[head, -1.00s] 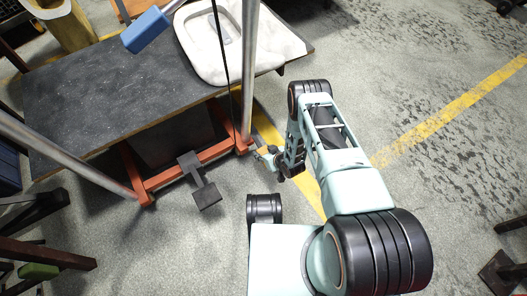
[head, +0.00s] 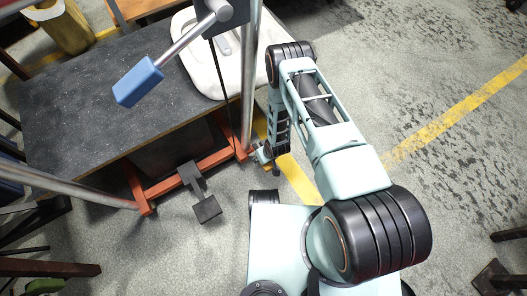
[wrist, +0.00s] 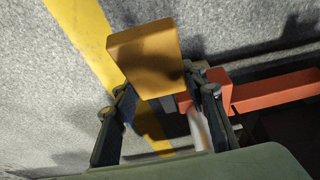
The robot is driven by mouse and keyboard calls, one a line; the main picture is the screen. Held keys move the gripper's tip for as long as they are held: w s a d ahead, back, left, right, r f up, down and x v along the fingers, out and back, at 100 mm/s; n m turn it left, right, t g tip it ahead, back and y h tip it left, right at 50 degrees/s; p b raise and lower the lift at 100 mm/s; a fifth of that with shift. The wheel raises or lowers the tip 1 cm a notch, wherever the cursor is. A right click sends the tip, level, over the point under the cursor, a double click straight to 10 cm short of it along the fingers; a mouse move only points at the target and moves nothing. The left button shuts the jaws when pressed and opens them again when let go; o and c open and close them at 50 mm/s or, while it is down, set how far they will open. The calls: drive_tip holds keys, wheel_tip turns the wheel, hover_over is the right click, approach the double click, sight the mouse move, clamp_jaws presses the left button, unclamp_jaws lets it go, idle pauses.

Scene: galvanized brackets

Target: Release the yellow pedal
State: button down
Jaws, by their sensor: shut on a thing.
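The yellow pedal (wrist: 146,58) is a flat yellow-orange block in the wrist view, standing between the two fingers of my gripper (wrist: 163,103). The fingers are shut on its sides, and the pedal's upper part sticks out beyond them. In the head view my gripper (head: 262,154) is low beside the right end of the orange-red base frame (head: 222,158). I cannot make out the yellow pedal in the head view.
The frame also shows in the wrist view (wrist: 275,92). A dark pedal (head: 206,209) lies left of my gripper. A metal post (head: 248,90), a dark tabletop (head: 100,95), a blue-ended lever (head: 138,82) and a pale basin (head: 197,65) stand close by. Open floor lies right.

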drive_tip(key=shift+w+a+r, duration=0.1)
drive_tip(key=shift+w+r, duration=0.05)
drive_tip(key=shift+r, duration=0.05)
drive_tip(key=c, duration=1.2)
unclamp_jaws()
drive_tip(key=shift+o, duration=0.2)
drive_tip(key=shift+v, duration=3.8)
